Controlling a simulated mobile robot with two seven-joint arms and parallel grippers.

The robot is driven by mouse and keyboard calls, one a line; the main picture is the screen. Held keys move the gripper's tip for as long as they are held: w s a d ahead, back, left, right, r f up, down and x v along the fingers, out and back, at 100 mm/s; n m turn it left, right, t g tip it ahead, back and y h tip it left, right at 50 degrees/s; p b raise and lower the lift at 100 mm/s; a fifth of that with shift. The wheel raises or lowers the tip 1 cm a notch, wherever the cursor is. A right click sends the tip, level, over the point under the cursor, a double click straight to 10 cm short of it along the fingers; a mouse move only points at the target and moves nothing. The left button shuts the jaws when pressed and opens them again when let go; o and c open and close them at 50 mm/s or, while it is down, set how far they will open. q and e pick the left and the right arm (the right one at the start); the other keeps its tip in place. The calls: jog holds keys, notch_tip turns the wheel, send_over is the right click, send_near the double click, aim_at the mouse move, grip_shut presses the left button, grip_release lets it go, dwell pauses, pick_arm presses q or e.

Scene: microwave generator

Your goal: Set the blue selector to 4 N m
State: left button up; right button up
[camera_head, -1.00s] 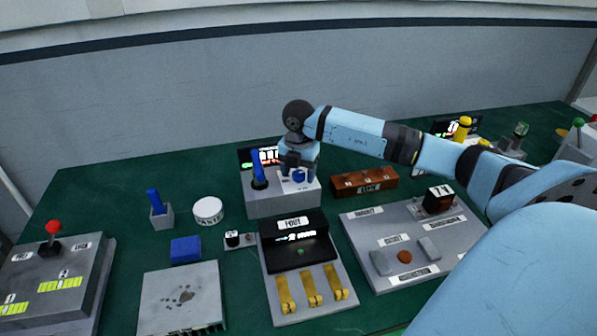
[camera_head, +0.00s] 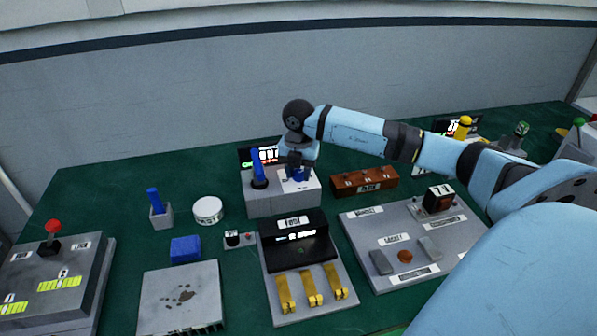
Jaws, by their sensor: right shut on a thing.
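The blue selector (camera_head: 301,175) is a small blue knob on the right part of the top of a grey box (camera_head: 270,205) in the middle of the table. My right gripper (camera_head: 297,174) points down over it and is shut on it, hiding most of the knob. A blue lever (camera_head: 257,163) stands upright on the same box, left of the gripper. A dark display (camera_head: 245,158) with lit characters is at the back of the box, partly hidden and too small to read. My left gripper is not in view.
A brown block (camera_head: 364,181) stands right of the box. A black display panel with yellow levers (camera_head: 309,287) is in front. A grey panel (camera_head: 440,235) lies to the right. A white round container (camera_head: 208,210) and a blue cube (camera_head: 185,249) are at left.

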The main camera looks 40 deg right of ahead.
aim_at(300, 172)
jog(key=n+b, duration=0.1)
jog(key=n, duration=0.6)
jog(key=shift+d, duration=0.1)
jog(key=n+b, duration=0.1)
jog(key=n, duration=0.3)
jog(key=shift+d+n+b, duration=0.1)
jog(key=shift+n+b, duration=0.35)
jog(key=shift+n, duration=1.15)
jog(key=o, duration=0.9)
jog(key=shift+r, duration=0.15)
notch_tip(300, 172, up, 14)
jog(key=shift+f+p, duration=0.2)
jog(key=shift+p, duration=0.1)
